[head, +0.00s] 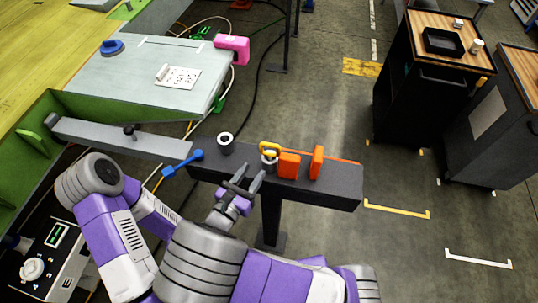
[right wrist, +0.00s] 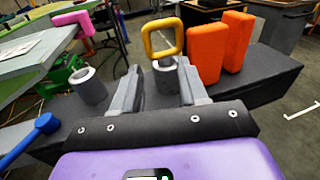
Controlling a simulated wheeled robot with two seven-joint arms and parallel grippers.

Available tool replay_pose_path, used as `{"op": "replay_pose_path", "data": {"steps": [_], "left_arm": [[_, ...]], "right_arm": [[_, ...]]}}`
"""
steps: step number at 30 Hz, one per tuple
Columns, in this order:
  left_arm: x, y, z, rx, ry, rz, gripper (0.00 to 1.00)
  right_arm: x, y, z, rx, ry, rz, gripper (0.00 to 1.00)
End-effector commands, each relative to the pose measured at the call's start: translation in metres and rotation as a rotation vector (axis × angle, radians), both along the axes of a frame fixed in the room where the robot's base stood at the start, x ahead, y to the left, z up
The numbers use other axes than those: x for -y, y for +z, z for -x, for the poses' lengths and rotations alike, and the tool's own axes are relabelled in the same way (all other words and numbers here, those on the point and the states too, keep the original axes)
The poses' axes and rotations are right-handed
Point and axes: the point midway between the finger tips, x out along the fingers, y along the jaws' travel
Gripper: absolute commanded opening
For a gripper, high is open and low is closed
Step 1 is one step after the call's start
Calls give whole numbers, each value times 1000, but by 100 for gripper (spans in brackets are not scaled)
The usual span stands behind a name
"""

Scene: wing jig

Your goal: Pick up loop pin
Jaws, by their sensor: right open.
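The loop pin (head: 270,149) has a yellow square loop for a head and stands upright in a grey round holder (head: 269,163) on the dark narrow shelf. In the right wrist view the yellow loop (right wrist: 164,25) stands above and just beyond the fingertips, roughly centred between them. My right gripper (head: 248,178) is open and empty in front of the holder; it also shows in the right wrist view (right wrist: 158,85). I see no contact with the pin. The pin's shank is hidden in the holder. My left gripper is not in view.
Two orange blocks (head: 289,165) (head: 317,162) stand close to the right of the pin. An empty grey ring holder (head: 226,143) and a blue-ended tool (head: 183,163) are to the left. The shelf's right end (head: 342,185) is bare.

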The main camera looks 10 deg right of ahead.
Motion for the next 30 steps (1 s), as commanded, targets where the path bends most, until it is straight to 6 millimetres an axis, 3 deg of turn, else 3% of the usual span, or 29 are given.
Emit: {"op": "replay_pose_path", "data": {"steps": [2, 5, 21, 29, 30], "left_arm": [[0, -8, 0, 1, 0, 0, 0], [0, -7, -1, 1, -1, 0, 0], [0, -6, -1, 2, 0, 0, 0], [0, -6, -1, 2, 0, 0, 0], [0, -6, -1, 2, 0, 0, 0]], "right_arm": [[-11, 2, -3, 32, 45, 32, 43], [-10, 6, -10, 45, 59, 45, 43], [32, 3, -61, 42, 58, 41, 43], [33, 3, -63, 41, 59, 41, 43], [33, 3, -63, 41, 59, 41, 37]]}}
